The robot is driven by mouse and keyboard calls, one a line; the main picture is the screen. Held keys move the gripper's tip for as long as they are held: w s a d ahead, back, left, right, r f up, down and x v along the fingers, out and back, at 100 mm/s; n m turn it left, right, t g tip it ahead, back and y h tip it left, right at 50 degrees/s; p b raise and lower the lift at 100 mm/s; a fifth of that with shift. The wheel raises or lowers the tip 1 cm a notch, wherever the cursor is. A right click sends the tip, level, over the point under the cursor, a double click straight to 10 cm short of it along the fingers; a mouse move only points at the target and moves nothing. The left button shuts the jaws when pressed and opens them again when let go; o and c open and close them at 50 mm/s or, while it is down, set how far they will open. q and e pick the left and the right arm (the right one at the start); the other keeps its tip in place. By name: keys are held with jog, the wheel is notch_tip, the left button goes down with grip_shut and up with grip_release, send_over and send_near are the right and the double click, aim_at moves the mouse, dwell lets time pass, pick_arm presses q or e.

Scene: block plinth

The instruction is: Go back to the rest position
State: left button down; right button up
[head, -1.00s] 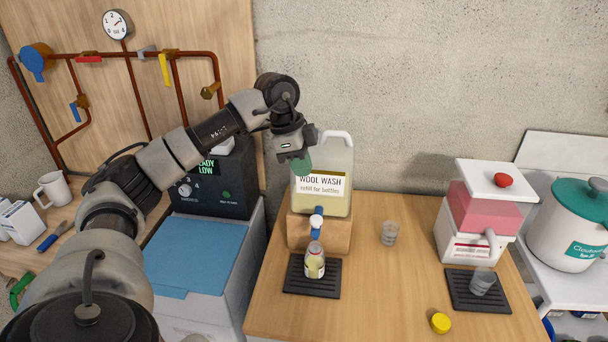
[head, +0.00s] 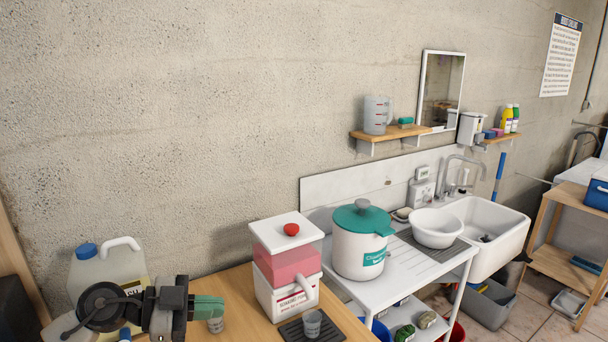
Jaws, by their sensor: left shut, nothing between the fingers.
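My left gripper (head: 207,307) is at the lower left of the head view, in front of the wool wash jug (head: 100,268) on the wooden table. Its green fingers are shut with nothing between them and point right. Behind the fingertips, a small clear cup (head: 216,324) is partly hidden. The jug has a blue cap and a white handle; my arm hides much of its label. My right gripper is not in view.
A red and white dispenser (head: 287,272) stands on the wooden table (head: 242,290), with a cup (head: 312,322) on a dark drip tray before it. A white pot with a teal lid (head: 361,240) and a white basin (head: 437,228) stand beside the sink (head: 499,232).

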pick_arm(q)
jog(key=s+d+r+n+t+h, duration=0.1)
jog(key=d+r+n+t+h, duration=0.15)
jog(key=d+t, duration=0.2)
jog(key=s+a+f+n+t+y, duration=0.3)
jog(key=a+f+n+y, duration=0.2)
jog(key=f+n+y, duration=0.3)
jog(key=s+a+f+n+t+y, duration=0.3)
jog(key=a+f+n+y, duration=0.15)
jog(key=n+y, duration=0.4)
jog(key=s+f+m+g, duration=0.1)
jog(key=s+f+g, duration=0.5)
jog(key=s, duration=0.4)
jog(key=s+f+m+g, duration=0.1)
jog(key=s+f+g, duration=0.55)
jog(key=s, duration=0.45)
notch_tip(320, 180, down, 25)
jog(key=b, duration=0.1)
jog(key=s+a+f+g+b, duration=0.1)
jog(key=s+a+f+g, duration=0.1)
jog(key=s+f, duration=1.4)
notch_tip(320, 180, down, 4)
jog(key=shift+a+m+b, duration=0.2)
jog(key=shift+m+b, duration=0.1)
jog(key=shift+b, duration=0.05)
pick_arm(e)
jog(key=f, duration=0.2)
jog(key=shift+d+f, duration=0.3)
